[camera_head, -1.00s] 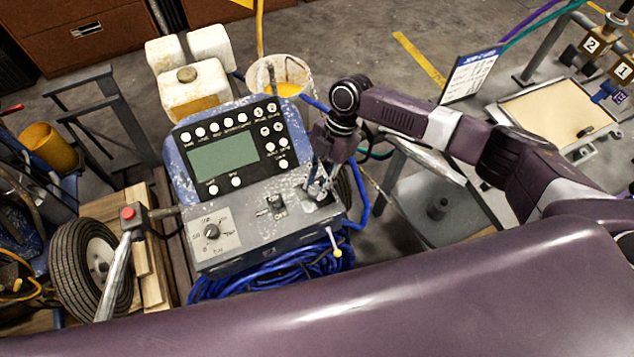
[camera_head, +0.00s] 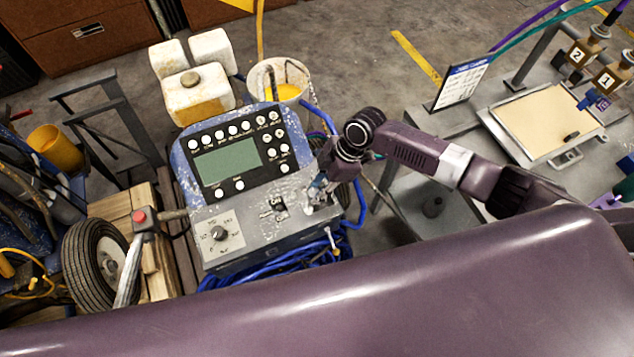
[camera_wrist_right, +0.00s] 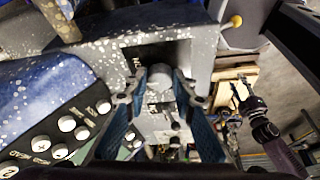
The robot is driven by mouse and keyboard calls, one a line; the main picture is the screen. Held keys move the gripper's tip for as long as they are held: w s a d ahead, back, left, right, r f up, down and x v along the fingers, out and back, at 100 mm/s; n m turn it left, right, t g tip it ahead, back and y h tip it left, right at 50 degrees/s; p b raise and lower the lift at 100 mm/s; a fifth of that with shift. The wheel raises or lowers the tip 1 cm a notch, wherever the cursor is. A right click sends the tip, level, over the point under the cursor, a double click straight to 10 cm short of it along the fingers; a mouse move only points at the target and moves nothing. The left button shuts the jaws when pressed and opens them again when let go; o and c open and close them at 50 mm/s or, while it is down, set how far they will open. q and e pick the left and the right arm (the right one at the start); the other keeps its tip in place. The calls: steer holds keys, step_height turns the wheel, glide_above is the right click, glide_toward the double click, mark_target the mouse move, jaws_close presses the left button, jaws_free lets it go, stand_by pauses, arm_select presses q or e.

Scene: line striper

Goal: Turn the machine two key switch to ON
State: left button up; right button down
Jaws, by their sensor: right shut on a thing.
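The machine is a blue line striper with a paint-flecked grey control box (camera_head: 250,222) and a blue display panel above it. My right gripper (camera_head: 318,192) is at the right end of the box top and covers the switch there. In the right wrist view, the blue fingers of my right gripper (camera_wrist_right: 160,80) are closed around a small grey key switch (camera_wrist_right: 160,76). The switch sits on a dark plate with pale letters, only partly readable. The fingers hide much of it, so I cannot tell its exact setting.
A round dial (camera_head: 218,233) and a small toggle switch (camera_head: 272,207) sit left of my gripper. The display panel (camera_head: 235,155) rises behind. A yellow-tipped lever (camera_head: 334,242) is at the box front. A workbench with a tray (camera_head: 545,120) stands at the right.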

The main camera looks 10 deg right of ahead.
steer(key=m+p, duration=0.1)
steer(key=m+t+p, duration=0.1)
steer(key=m, duration=0.1)
steer(key=shift+s+r+p, duration=0.15)
steer(key=shift+r+p, duration=0.1)
steer(key=shift+p, duration=0.15)
steer(key=shift+f+m+t+p, duration=0.15)
steer(key=shift+m+t+p, duration=0.35)
steer(key=shift+m+p, duration=0.45)
steer(key=c, duration=1.6)
jaws_free()
steer(key=shift+f, duration=0.1)
steer(key=v, duration=1.2)
steer(key=shift+s+a, duration=0.1)
steer(key=shift+a, duration=0.15)
